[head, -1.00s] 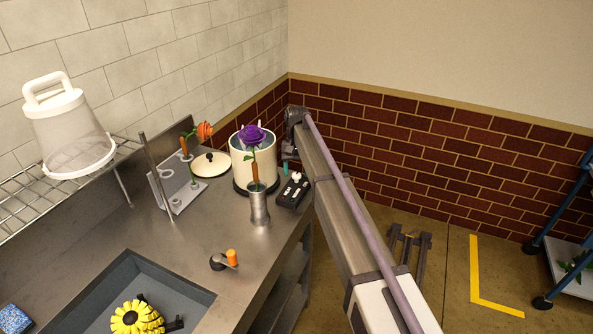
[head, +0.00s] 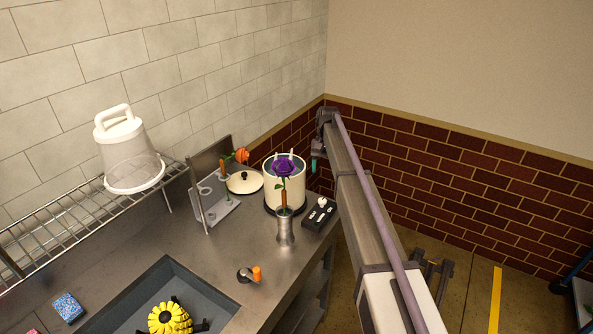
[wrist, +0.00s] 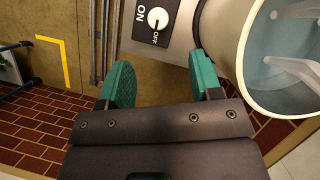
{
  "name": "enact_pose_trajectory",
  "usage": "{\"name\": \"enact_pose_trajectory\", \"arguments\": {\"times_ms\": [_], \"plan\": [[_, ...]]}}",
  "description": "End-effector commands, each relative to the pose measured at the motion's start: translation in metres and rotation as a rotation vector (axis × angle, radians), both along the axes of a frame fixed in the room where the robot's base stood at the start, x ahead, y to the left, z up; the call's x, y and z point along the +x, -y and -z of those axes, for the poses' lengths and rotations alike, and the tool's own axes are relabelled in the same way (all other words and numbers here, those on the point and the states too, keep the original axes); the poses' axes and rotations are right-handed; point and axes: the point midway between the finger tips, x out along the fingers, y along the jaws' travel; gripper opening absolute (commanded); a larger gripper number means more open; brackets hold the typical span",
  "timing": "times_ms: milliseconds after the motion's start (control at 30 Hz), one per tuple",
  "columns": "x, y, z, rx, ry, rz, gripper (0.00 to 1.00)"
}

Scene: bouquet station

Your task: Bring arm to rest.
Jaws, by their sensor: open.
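My gripper shows in the wrist view (wrist: 160,85) with its two green fingers spread apart and nothing between them. The switch box (wrist: 155,22) with its white dial lies beyond the fingertips there, and the white pot (wrist: 245,50) stands close beside the right finger. In the head view my arm reaches to the far end of the counter, and a green finger of my gripper (head: 314,164) shows just right of the white pot (head: 270,190).
A purple flower (head: 285,170) stands in a metal vase (head: 285,232) on the counter (head: 215,260). An orange flower (head: 241,155) is in a rack (head: 222,210) beside a lid (head: 244,180). A yellow flower (head: 168,318) lies in the sink.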

Motion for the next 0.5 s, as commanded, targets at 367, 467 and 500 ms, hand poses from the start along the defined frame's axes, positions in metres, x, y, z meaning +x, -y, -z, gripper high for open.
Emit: {"name": "enact_pose_trajectory", "arguments": {"times_ms": [367, 467, 500], "plan": [[-0.003, 0.005, 0.003, 0.009, 0.049, -0.031, 0.59], [-0.067, 0.007, 0.007, 0.007, 0.134, -0.076, 0.59], [-0.102, 0.008, 0.009, 0.005, 0.173, -0.097, 0.59]]}}
